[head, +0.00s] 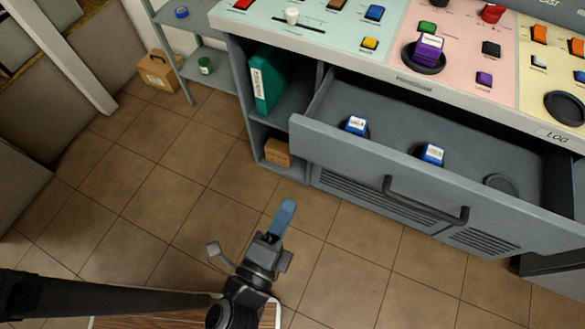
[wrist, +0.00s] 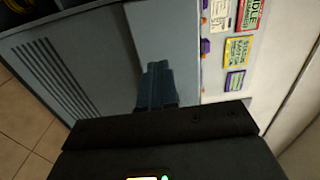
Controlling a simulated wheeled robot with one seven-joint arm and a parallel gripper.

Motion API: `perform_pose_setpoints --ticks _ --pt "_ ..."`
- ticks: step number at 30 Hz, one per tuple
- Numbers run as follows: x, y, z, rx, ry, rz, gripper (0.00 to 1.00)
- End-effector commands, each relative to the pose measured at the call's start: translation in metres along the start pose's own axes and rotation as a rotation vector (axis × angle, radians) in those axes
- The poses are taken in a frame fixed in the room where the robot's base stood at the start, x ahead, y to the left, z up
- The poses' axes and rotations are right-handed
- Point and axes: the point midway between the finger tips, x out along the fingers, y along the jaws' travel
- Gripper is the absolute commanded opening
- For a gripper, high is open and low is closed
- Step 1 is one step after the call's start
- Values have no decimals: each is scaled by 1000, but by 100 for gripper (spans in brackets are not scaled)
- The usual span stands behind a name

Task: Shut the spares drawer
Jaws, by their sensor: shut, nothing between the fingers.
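The spares drawer (head: 350,160) is pulled out from the grey console in the head view. Its front panel carries a dark bar handle (head: 425,203). Two blue blocks with white labels (head: 356,125) (head: 432,154) sit inside it, with an empty round recess (head: 499,184) to their right. My gripper (head: 287,208) is shut and empty, left of the drawer front and apart from the handle. In the wrist view, my shut fingers (wrist: 156,82) show against grey panels; the handle cannot be made out there.
The console top (head: 390,60) carries coloured blocks and round holders. Open shelves left of the drawer hold a green binder (head: 270,80) and a small brown box (head: 278,152). A cardboard box (head: 158,70) stands on the floor. Coloured signs (wrist: 237,50) show in the wrist view.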

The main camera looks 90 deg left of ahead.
Motion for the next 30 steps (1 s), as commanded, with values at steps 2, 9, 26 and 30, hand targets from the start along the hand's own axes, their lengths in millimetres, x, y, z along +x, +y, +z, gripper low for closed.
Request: perform_pose_setpoints --ticks 2,9,26,30 --pt "16 -3 0 0 0 -3 0" --pt "63 -3 0 0 0 -3 0" --pt "121 -1 -1 -2 1 -1 0" --pt "121 -1 -1 -2 1 -1 0"
